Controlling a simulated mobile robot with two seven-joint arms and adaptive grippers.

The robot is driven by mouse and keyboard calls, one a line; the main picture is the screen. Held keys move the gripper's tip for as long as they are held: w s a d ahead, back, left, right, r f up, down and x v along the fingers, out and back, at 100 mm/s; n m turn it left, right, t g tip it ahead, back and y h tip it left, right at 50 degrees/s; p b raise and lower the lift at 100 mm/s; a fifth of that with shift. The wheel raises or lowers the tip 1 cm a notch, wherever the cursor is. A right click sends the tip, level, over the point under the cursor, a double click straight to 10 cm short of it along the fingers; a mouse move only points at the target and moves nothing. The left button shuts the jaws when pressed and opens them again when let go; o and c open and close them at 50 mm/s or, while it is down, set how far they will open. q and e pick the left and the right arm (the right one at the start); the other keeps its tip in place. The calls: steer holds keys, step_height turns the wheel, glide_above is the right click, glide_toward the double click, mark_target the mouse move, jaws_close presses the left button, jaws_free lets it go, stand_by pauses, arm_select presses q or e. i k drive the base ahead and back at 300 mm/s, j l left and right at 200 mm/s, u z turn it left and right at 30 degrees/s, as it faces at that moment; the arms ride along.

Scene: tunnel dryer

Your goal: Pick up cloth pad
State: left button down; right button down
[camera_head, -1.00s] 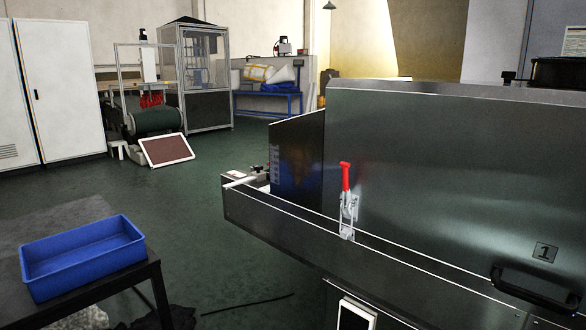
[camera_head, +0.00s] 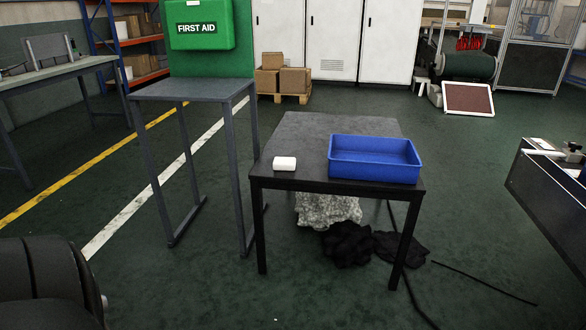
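A small white item (camera_head: 284,163), rounded like a folded or rolled pad, lies on the black table (camera_head: 300,128) near its front left corner. It is the only thing here that looks like the cloth pad; its material is too small to tell. An empty-looking blue tray (camera_head: 374,172) sits to its right on the same table, apart from it. Neither of my grippers is in view.
A grey stand (camera_head: 193,90) is left of the table, by a green first aid box (camera_head: 200,24). Dark cloth (camera_head: 347,244) and a grey heap (camera_head: 327,209) lie under the table. A metal machine (camera_head: 552,196) is at right. Open floor lies in front.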

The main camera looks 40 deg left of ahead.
mark_target(280, 163)
steer(key=j+u, duration=0.1)
steer(key=u, duration=0.35)
steer(key=i+u, duration=0.1)
steer(key=u, duration=0.35)
steer(key=i+j+u, duration=0.1)
steer(key=u, duration=0.35)
steer(key=i+l, duration=0.2)
steer(key=i, duration=0.3)
steer(key=i+j+z, duration=0.15)
steer(key=i+j, duration=0.2)
steer(key=i, duration=0.15)
steer(key=i+j+z, duration=0.1)
steer(key=i+j, duration=0.3)
steer(key=i, duration=0.1)
